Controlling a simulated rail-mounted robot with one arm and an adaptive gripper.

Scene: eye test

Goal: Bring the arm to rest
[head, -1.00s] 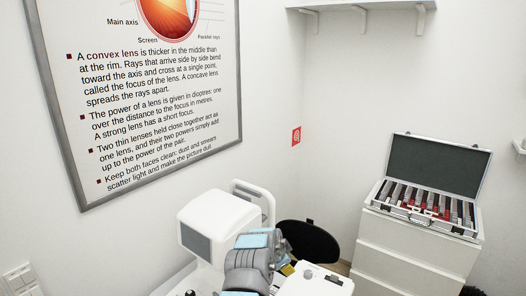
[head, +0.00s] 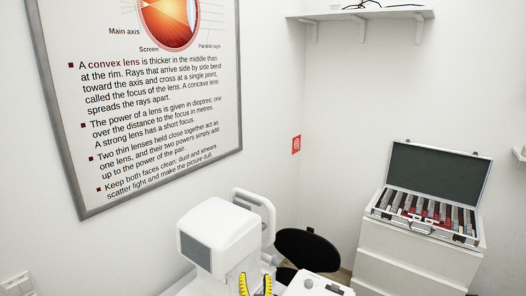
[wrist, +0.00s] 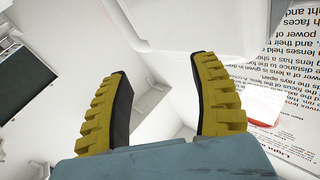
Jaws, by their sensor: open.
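My gripper (head: 255,285) shows at the bottom of the head view, with two yellow ridged fingers pointing up in front of the white eye-test machine. In the wrist view my gripper (wrist: 165,95) has its yellow and black fingers spread wide apart, with nothing between them. The rest of my arm is out of the head view.
The white machine (head: 222,232) stands just behind my fingers. A black round seat (head: 308,248) is to its right. An open lens case (head: 425,210) sits on a white drawer cabinet (head: 415,258). A framed poster (head: 150,100) and a shelf (head: 365,14) are on the walls.

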